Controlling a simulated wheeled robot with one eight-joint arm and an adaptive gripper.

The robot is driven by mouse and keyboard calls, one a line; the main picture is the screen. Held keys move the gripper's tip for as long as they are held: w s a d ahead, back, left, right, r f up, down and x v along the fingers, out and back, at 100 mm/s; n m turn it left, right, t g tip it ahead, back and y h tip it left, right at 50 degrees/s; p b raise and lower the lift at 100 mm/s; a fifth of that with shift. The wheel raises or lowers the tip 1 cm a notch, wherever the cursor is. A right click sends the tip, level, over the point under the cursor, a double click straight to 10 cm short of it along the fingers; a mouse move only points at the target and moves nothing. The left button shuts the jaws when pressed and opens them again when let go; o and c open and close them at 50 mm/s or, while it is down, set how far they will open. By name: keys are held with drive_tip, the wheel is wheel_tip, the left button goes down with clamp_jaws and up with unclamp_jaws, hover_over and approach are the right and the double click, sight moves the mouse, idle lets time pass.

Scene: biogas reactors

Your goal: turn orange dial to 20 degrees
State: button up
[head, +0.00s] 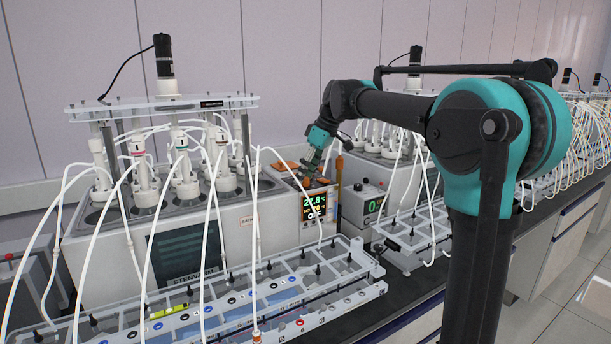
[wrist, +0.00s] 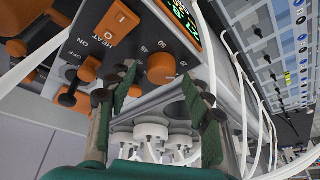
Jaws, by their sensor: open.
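The orange dial (wrist: 161,68) shows in the wrist view, on the dark panel top of the heating unit, with small numbers printed around it. I cannot make out its exact setting. My gripper (wrist: 159,84) is open, with one green-padded finger to the left of the dial and one to the right. The fingers look apart from the dial, and nothing is held. In the head view my gripper (head: 315,160) is over the unit's top, where it partly hides the orange controls. The unit's display (head: 314,206) reads about 27.8 on its top line.
An orange HEAT switch (wrist: 118,20) sits beside the dial. White tubes (head: 212,205) arch closely around the unit. A clear rack (head: 345,262) stands in front, the reactor bath (head: 95,250) to the left, and a grey box with a knob (head: 365,203) to the right.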

drive_tip(key=v, duration=1.1)
drive_tip(key=shift+r, duration=0.35)
drive_tip(key=shift+d, duration=0.15)
